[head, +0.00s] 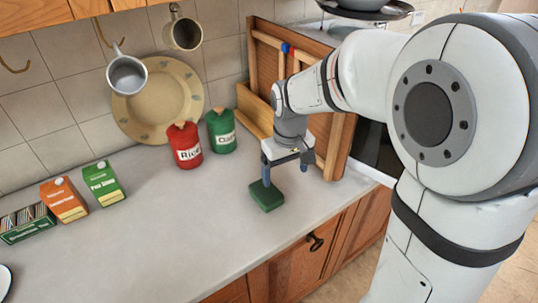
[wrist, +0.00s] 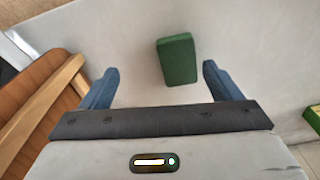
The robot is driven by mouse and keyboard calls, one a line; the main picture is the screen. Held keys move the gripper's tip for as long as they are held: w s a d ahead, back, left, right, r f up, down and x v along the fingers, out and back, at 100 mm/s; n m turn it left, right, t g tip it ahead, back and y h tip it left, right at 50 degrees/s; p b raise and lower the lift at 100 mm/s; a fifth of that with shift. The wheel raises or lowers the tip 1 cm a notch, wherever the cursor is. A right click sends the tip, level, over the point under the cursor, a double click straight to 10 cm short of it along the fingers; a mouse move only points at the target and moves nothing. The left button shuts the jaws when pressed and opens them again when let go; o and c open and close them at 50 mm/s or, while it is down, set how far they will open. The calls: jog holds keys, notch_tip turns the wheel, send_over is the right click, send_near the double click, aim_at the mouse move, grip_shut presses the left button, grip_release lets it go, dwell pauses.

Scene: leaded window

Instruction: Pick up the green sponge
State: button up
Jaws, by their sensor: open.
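The green sponge (head: 266,196) lies flat on the grey countertop near its front edge. It also shows in the wrist view (wrist: 178,60), beyond and between the two blue fingers. My gripper (head: 285,176) points down over the counter, right at the sponge. In the wrist view my gripper (wrist: 160,85) is open, with nothing between its fingers. The sponge is nearer the right finger in that view. In the head view one finger overlaps the sponge's back edge; I cannot tell whether they touch.
A wooden rack (head: 337,140) stands close behind and right of my gripper. A red canister (head: 184,147) and a green canister (head: 221,132) stand further back. Cartons, orange (head: 64,200) and green (head: 102,184), stand at left. The middle of the countertop (head: 190,225) is clear.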

aim_at(267, 191)
jog(key=shift+n+g, duration=0.3)
jog(key=shift+n, duration=0.5)
jog(key=w+a+f, duration=0.1)
jog(key=w+a, duration=0.1)
jog(key=w+a+f, duration=0.1)
jog(key=a+f, duration=0.1)
jog(key=shift+w+p, duration=0.3)
jog(key=shift+w, duration=0.05)
jog(key=shift+w+a+f, duration=0.1)
jog(key=shift+a+f, duration=0.1)
jog(key=f, duration=0.2)
jog(key=f+p, duration=0.1)
jog(key=f, duration=0.4)
jog(key=shift+s+a+f, duration=0.1)
jog(key=shift+s+f, duration=0.15)
jog(key=shift+f, duration=0.05)
jog(key=shift+c, duration=0.5)
jog(key=c, duration=1.1)
jog(key=shift+o, duration=0.2)
